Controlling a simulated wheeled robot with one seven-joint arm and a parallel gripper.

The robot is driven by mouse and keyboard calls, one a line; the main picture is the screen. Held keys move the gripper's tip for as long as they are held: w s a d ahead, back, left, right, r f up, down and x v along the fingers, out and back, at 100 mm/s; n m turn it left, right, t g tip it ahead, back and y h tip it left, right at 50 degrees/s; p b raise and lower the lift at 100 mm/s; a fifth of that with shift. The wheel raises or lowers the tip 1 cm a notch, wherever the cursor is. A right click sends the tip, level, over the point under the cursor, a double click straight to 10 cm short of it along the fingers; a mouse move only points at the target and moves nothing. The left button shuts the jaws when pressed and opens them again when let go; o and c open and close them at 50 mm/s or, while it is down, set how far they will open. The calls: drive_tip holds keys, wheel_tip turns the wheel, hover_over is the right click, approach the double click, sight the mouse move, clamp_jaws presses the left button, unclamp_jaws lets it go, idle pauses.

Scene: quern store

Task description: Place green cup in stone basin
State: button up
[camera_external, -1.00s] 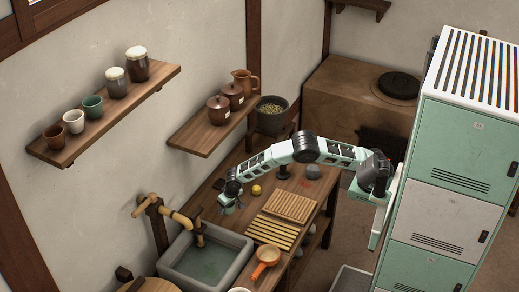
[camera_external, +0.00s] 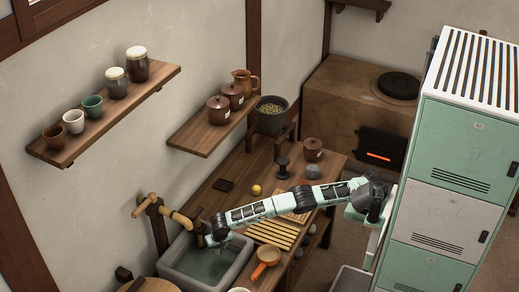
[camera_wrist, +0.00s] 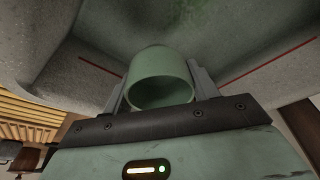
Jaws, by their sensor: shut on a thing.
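The cup's open mouth faces the camera. Beyond it is the inside of the basin (camera_wrist: 88,50), with greenish water or staining on the floor. I cannot tell whether the cup touches the basin floor. In the external view the held cup is hardly distinguishable. Another, darker green cup (camera_external: 93,106) stands on the left wall shelf.
A bamboo spout (camera_external: 172,214) reaches over the basin's back edge, close to my gripper. A slatted bamboo rack (camera_external: 270,232) and an orange-handled ladle (camera_external: 266,258) lie right of the basin. Lidded jars (camera_external: 218,108) stand on the other shelf.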

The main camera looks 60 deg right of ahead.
sight(218, 261)
wheel_tip(218, 261, down, 8)
drive_tip(key=shift+r, duration=0.15)
idle(0.3)
drive_tip(key=shift+f, duration=0.2)
drive_tip(key=o, duration=1.1)
drive_tip(key=v, duration=1.2)
drive_tip(key=shift+d+r, duration=0.1)
drive_tip(key=shift+r, duration=0.1)
